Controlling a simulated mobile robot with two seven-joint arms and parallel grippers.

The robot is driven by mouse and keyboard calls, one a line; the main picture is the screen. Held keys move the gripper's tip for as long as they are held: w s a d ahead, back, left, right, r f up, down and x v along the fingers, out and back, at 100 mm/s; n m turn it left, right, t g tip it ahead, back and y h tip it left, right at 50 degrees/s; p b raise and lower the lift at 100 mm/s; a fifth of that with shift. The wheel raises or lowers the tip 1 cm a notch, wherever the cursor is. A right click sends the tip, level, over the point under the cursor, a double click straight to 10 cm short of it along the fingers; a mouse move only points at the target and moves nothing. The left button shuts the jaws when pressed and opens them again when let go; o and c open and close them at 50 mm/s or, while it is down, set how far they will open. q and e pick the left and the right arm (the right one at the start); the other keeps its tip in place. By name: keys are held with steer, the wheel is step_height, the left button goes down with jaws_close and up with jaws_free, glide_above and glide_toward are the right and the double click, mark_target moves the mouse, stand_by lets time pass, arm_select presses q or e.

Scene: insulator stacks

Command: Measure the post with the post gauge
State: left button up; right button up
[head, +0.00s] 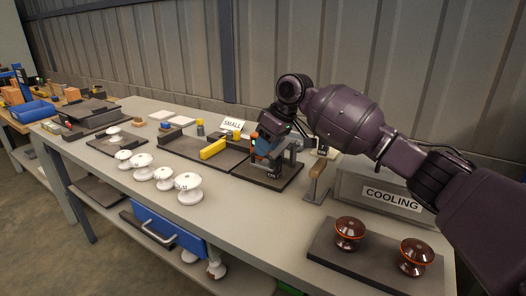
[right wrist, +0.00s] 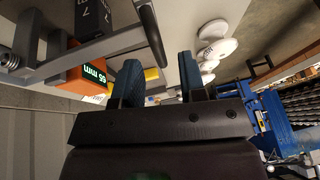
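My right gripper (head: 264,148) is over a dark plate (head: 258,176) near the back of the bench. In the right wrist view its two blue fingers (right wrist: 163,82) stand apart, with nothing seen held between them. A grey metal frame (right wrist: 100,47) and an orange block marked 65 mm (right wrist: 88,77) are beside the fingers, to their left in that view. The orange block (head: 254,135) also shows slightly beside the gripper in the head view. My gripper hides part of this fixture, and I cannot tell surely which part is the post or the gauge. My left gripper is not in view.
White insulators (head: 164,179) stand in a row along the front. A yellow bar (head: 212,149) lies on a dark tray beside the fixture.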

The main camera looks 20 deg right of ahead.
steer(key=shift+w+a+f, duration=0.15)
steer(key=shift+a+f, duration=0.1)
steer(key=shift+f, duration=0.3)
steer(key=shift+c, duration=0.3)
jaws_close()
